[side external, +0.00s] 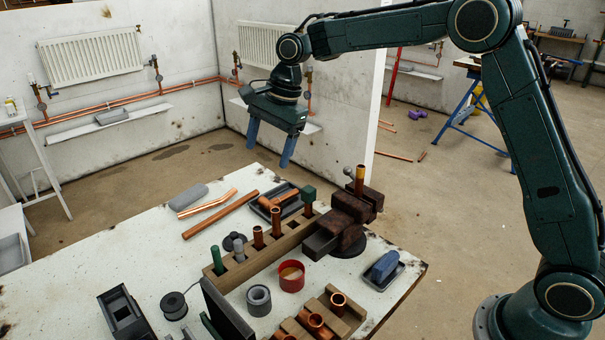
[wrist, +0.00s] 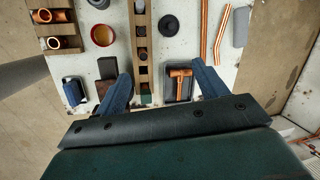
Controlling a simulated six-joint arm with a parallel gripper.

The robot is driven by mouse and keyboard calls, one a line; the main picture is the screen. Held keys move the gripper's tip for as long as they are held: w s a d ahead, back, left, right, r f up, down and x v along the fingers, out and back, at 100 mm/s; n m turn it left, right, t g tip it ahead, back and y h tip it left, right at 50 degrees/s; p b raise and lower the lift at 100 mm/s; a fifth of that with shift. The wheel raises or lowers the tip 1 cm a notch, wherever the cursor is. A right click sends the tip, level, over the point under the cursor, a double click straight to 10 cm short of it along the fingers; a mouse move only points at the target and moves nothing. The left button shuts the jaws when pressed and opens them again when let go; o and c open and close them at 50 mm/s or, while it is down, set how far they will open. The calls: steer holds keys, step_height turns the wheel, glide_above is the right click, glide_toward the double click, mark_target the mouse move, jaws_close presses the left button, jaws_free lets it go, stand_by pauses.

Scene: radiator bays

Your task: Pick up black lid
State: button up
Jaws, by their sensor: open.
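A round dark disc that looks like the black lid (side external: 236,242) lies flat on the white bench, beside the back-left side of the wooden rack. In the wrist view the black lid (wrist: 168,25) is near the top centre, just right of the rack. My gripper (side external: 269,152) is high above the far edge of the bench, fingers pointing down, open and empty. In the wrist view my gripper (wrist: 160,82) has its two blue fingers spread wide, with the lid well beyond their tips and apart from them.
The wooden rack (side external: 222,280) holds several upright copper and coloured pieces close by the lid. A dark tray (side external: 272,203) with copper fittings, copper pipes (side external: 220,214), a red tin (side external: 291,276) and a dark vise (side external: 340,222) surround it. A black reel (side external: 173,305) lies nearer the front.

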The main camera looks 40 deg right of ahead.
steer(key=w+a+f+m+g, duration=0.1)
steer(key=w+f+m, duration=0.25)
steer(key=f, duration=0.25)
steer(key=w+a+f+m, duration=0.2)
steer(key=w+f, duration=0.2)
steer(key=f, duration=0.3)
glide_toward(236, 233)
steer(key=shift+n+y, duration=0.25)
steer(key=shift+y, duration=0.05)
steer(key=shift+d+x, duration=0.15)
steer(key=shift+x, duration=1.1)
steer(key=shift+d+x, duration=0.15)
steer(key=shift+x, duration=1.15)
steer(key=shift+w+f, duration=0.1)
steer(key=shift+f, duration=0.05)
steer(key=shift+x, duration=2.55)
steer(key=c, duration=0.7)
